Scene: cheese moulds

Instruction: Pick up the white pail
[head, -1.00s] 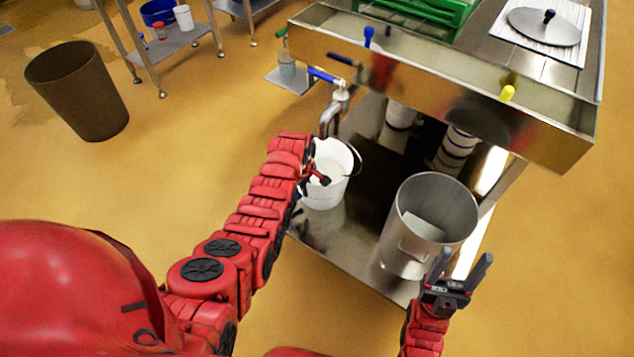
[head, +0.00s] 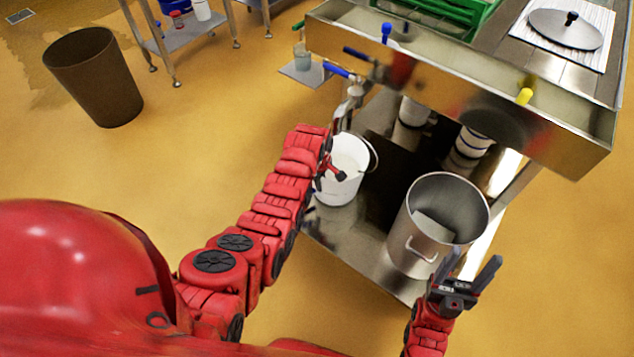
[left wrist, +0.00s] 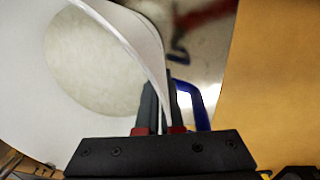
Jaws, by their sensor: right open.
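The white pail (head: 345,185) is upright at the front left of the low steel shelf under the vat, with its thin bail to the right. My left arm reaches to its near left rim in the head view. In the left wrist view, the two fingers of my left gripper (left wrist: 160,100) are closed with the pail's thin wall (left wrist: 135,40) between them. The head view partly hides those fingertips. My right gripper (head: 474,275) is open and empty, in front of the steel pot.
A steel pot (head: 403,235) stands on the shelf (head: 350,240) right of the pail. The steel vat (head: 470,85) overhangs from behind, with a tap and blue-handled valve (head: 338,70) near the pail. A brown bin (head: 95,85) stands far left; floor between is clear.

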